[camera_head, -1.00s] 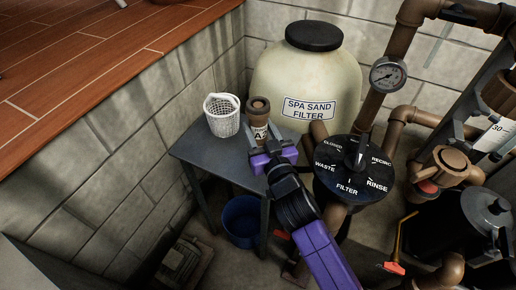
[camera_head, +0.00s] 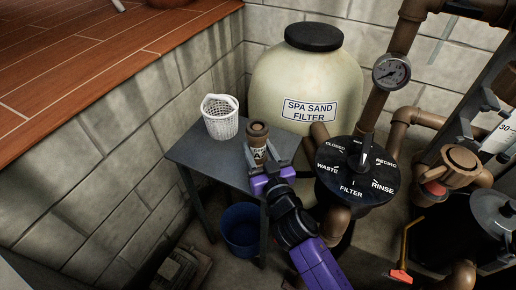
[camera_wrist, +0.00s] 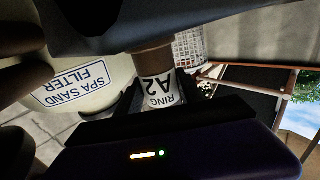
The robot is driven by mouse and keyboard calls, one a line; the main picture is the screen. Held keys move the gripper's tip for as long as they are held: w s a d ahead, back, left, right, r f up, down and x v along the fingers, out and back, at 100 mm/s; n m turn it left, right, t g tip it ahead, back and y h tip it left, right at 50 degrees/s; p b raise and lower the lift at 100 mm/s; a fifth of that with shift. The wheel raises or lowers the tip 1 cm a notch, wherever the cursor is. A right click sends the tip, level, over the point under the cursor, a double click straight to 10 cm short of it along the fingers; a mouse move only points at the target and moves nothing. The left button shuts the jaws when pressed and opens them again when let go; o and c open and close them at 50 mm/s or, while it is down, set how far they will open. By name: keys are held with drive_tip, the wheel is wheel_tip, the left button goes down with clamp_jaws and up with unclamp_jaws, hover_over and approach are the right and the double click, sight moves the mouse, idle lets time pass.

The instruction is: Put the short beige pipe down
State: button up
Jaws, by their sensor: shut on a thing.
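The short pipe (camera_head: 257,142) is brownish-beige with a flared top rim and a white label. In the wrist view the pipe (camera_wrist: 151,61) shows its label upside down, with "RING A2" on it. My gripper (camera_head: 263,157) is shut on the pipe and holds it roughly upright over the front right part of the grey table (camera_head: 206,153). The pipe's lower end is hidden by my gripper, so I cannot tell whether it touches the tabletop.
A white mesh basket (camera_head: 221,122) stands at the table's back left. The spa sand filter (camera_head: 290,77) rises behind. A black valve dial (camera_head: 342,172) with pipes is close on the right. A blue bucket (camera_head: 240,222) sits below. The tabletop's left part is clear.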

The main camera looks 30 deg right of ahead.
drive_tip(key=o, duration=1.3)
drive_tip(key=shift+c, duration=0.2)
drive_tip(key=shift+r+p, duration=0.15)
drive_tip(key=shift+p, duration=0.15)
drive_tip(key=s+b, duration=0.1)
drive_tip(key=s, duration=0.2)
drive_tip(key=s+a+b, duration=0.1)
drive_tip(key=s, duration=0.3)
drive_tip(key=s+b, duration=0.1)
drive_tip(key=s, duration=0.2)
drive_tip(key=shift+s+a+f, duration=0.2)
drive_tip(key=shift+s+a, duration=0.1)
drive_tip(key=shift+s+a+r, duration=0.1)
drive_tip(key=shift+s+r, duration=0.05)
drive_tip(key=shift+s, duration=0.5)
